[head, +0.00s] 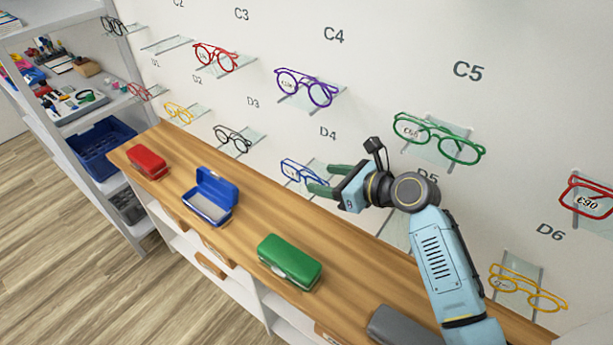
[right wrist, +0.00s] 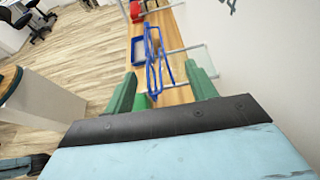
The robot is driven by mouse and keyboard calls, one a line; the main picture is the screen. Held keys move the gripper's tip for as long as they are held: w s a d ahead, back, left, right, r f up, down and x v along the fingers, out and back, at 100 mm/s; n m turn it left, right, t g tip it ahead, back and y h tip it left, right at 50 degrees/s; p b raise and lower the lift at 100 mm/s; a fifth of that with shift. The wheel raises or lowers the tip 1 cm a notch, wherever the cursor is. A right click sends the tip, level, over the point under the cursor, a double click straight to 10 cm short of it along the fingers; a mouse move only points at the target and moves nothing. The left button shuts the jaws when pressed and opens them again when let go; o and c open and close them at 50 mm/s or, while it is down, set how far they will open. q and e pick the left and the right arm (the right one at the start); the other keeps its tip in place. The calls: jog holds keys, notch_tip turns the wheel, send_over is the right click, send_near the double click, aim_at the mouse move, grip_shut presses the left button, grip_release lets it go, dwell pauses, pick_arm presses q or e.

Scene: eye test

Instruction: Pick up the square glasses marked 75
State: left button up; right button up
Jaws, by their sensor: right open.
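Blue angular glasses (head: 294,171) rest on a small clear shelf at D4 on the white wall; I cannot read their mark. My right gripper (head: 320,178) is open at the right end of these glasses, its green fingers pointing toward them and partly covering that side. In the right wrist view the blue glasses (right wrist: 149,62) stand edge-on between and ahead of the open fingers (right wrist: 160,74); I cannot tell whether they touch. No other pair shows a readable 75. My left gripper is not in view.
Purple glasses (head: 305,86), green glasses (head: 437,140) and black glasses (head: 233,138) sit on nearby wall shelves. Below, the wooden counter (head: 240,235) holds a red case (head: 149,162), an open blue case (head: 211,196), a green case (head: 290,262) and a grey case (head: 400,327).

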jog(key=c, duration=1)
jog(key=shift+c, duration=0.2)
